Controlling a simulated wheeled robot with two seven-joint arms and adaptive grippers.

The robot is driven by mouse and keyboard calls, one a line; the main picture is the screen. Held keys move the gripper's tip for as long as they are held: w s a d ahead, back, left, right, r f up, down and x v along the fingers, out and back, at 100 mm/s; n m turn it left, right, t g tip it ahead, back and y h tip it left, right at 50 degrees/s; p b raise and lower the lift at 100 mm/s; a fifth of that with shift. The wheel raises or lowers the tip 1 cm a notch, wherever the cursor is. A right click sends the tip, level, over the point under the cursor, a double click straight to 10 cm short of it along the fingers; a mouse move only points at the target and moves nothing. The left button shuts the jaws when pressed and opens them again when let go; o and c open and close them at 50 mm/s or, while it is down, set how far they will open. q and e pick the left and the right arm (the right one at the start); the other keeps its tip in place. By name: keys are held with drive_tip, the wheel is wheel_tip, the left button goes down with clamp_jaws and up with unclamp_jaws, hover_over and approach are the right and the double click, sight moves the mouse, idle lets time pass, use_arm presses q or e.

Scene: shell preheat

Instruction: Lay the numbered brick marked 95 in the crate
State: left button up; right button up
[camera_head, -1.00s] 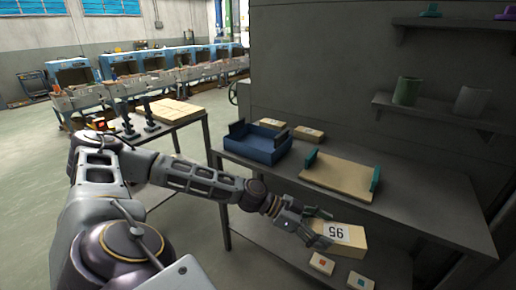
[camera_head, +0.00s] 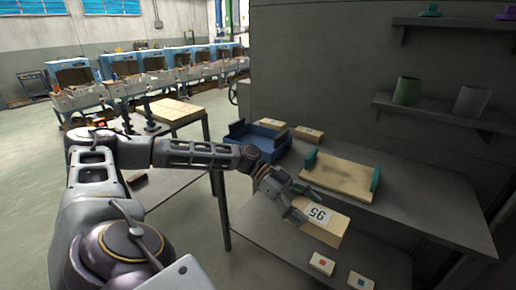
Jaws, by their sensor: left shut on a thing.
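The numbered brick marked 95 (camera_head: 328,228) is a tan block with a white label on its upper face. The label reads upside down in the head view. My left gripper (camera_head: 299,204) is shut on the brick at its left end, in front of the upper table's front edge. The blue crate (camera_head: 277,147) stands on the upper table's left part, and my left arm hides some of it. My right gripper is not in view.
A tan tray with teal end pieces (camera_head: 338,178) lies right of the crate. Two more blocks (camera_head: 321,264) lie on the lower shelf. Wall shelves (camera_head: 440,116) hold cups. The upper table's right part is clear.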

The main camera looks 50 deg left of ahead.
sight(293, 202)
use_arm(q)
drive_tip(key=shift+s+a+r+m+g, duration=0.1)
drive_tip(key=shift+a+r+m+g, duration=0.3)
drive_tip(key=shift+a+r+g, duration=0.15)
drive_tip(key=shift+s+a+r+m+g, duration=0.1)
drive_tip(key=shift+a+r+m+g, duration=0.4)
drive_tip(key=shift+a+r+g, duration=0.1)
drive_tip(key=shift+s+a+r+m+g, duration=0.15)
drive_tip(key=shift+a+r+m+g, duration=0.3)
drive_tip(key=shift+a+r, duration=0.15)
drive_tip(key=shift+s+a+r+m+g, duration=0.2)
drive_tip(key=shift+a+r+m+g, duration=0.45)
drive_tip(key=shift+r+m+g, duration=0.15)
drive_tip(key=shift+s+a+r+m+g, duration=0.15)
drive_tip(key=shift+a+r+m+g, duration=0.5)
drive_tip(key=shift+g, duration=0.25)
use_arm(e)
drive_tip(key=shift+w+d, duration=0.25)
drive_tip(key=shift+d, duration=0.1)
